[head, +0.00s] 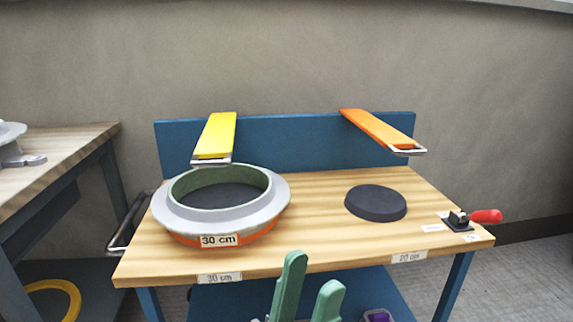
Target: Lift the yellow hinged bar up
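The yellow hinged bar (217,136) runs forward from the top edge of the blue back board (285,140). A metal loop handle (211,161) is at its near end, just above the back rim of the ring mould. I cannot tell whether it touches the mould. My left gripper (313,272) shows at the bottom middle as two green fingers standing apart with nothing between them. It is in front of the table's near edge, well away from the yellow bar. My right gripper is not in view.
The grey ring mould (163,212), labelled 30 cm, sits on the left of the wooden table (320,225). An orange bar (377,129) extends from the board at right, behind a dark disc (376,203). A red-handled clamp (486,216) is at the right edge. The table's middle is clear.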

